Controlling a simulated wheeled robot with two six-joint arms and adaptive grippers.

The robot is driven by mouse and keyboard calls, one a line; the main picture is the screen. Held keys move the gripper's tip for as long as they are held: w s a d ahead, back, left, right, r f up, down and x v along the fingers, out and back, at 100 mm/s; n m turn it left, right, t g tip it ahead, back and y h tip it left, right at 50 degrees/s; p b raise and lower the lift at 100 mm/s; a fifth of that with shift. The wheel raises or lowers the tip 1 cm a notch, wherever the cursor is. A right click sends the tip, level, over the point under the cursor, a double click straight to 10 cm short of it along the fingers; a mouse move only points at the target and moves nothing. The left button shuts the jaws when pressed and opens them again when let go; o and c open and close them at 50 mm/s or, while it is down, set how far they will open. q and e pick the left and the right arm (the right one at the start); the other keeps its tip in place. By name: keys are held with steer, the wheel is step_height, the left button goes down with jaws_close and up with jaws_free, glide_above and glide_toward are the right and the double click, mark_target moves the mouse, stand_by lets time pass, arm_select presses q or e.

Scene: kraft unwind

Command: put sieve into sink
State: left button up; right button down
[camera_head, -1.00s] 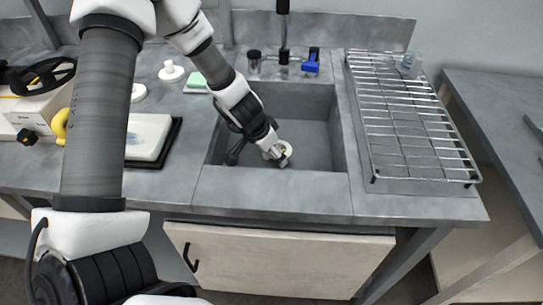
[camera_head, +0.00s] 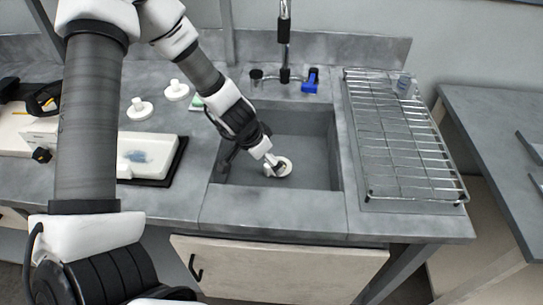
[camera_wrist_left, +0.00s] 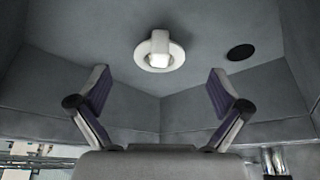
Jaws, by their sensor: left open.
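A white round sieve with a raised knob (camera_head: 284,168) is inside the grey sink (camera_head: 270,209). In the left wrist view the sieve (camera_wrist_left: 174,60) appears to lie on the sink floor, beyond my fingertips and centred between them. My left gripper (camera_head: 271,162) reaches down into the sink and overlaps the sieve's left part in the head view. In the left wrist view my left gripper (camera_wrist_left: 160,84) is open, with nothing between its fingers. A dark round drain (camera_wrist_left: 240,52) is on the sink floor to the right of the sieve. My right gripper is not in view.
Two similar white knobbed discs, one (camera_head: 139,109) nearer and one (camera_head: 176,91) farther, stand on the counter left of the sink. A white tray (camera_head: 150,152) lies nearby. A faucet (camera_head: 285,45) stands behind the sink, and a wire rack (camera_head: 405,145) is to the right.

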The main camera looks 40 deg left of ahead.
arm_select(q)
steer(key=p+v, duration=0.3)
steer(key=v, duration=0.3)
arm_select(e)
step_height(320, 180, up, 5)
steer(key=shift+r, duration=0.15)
arm_select(q)
steer(key=shift+s, duration=0.1)
